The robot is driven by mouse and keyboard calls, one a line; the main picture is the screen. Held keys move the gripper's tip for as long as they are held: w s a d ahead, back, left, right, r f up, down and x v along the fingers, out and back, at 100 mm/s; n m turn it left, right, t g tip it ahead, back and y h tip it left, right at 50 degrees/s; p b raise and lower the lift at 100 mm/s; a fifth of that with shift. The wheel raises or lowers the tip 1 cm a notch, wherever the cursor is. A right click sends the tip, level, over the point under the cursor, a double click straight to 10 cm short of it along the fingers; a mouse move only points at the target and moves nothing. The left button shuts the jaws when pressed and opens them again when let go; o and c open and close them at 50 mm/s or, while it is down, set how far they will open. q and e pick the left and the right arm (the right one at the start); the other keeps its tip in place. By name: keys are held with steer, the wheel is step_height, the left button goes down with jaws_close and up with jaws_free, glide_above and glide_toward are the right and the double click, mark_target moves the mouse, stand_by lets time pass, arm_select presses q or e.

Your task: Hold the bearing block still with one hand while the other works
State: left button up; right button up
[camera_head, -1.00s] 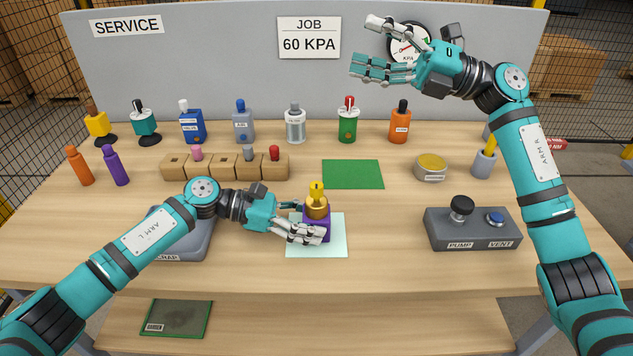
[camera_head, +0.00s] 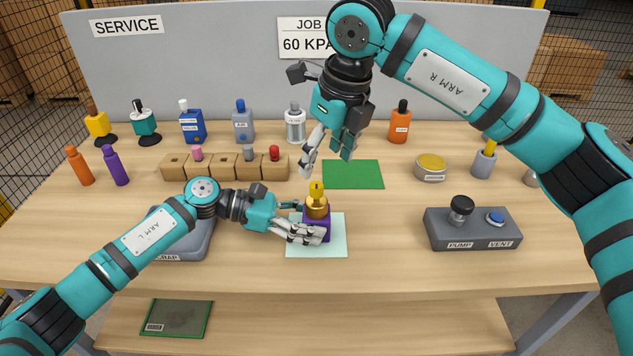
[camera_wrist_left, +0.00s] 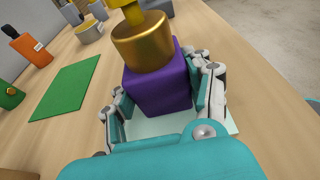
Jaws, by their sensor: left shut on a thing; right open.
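The bearing block is a purple cube (camera_head: 316,232) standing on a pale mat (camera_head: 330,248) at the front middle of the table. A gold cylinder (camera_head: 317,207) with a yellow top piece (camera_head: 316,190) sits upright on the block. My left gripper (camera_head: 305,225) is shut on the block from the left. In the left wrist view its fingers lie on both sides of the purple block (camera_wrist_left: 158,85). My right gripper (camera_head: 328,160) is open and empty, pointing down above and behind the block, near the green mat (camera_head: 365,175).
A grey box with pump and vent controls (camera_head: 473,232) stands to the right. A wooden rack (camera_head: 225,168) with small pegs is at the back left. Bottles line the rear. A round tin (camera_head: 431,168) and a grey tray (camera_head: 185,243) flank the middle.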

mark_target(317, 184)
steer(key=shift+x, duration=3.9)
steer(key=shift+r, duration=0.1)
steer(key=c, duration=1.2)
steer(key=m+h, duration=0.1)
steer(key=m, duration=0.4)
steer(key=shift+a+t, duration=0.1)
steer(key=shift+t, duration=0.2)
steer(key=shift+c, duration=0.2)
steer(key=m+h, duration=0.1)
steer(key=m, duration=0.2)
steer(key=shift+m, duration=0.4)
steer(key=m, duration=0.3)
steer(key=m+h, duration=0.1)
steer(key=m, duration=0.2)
steer(key=shift+m+h, duration=0.3)
steer(key=m+g, duration=0.1)
steer(key=m, duration=0.3)
steer(key=shift+h, duration=0.3)
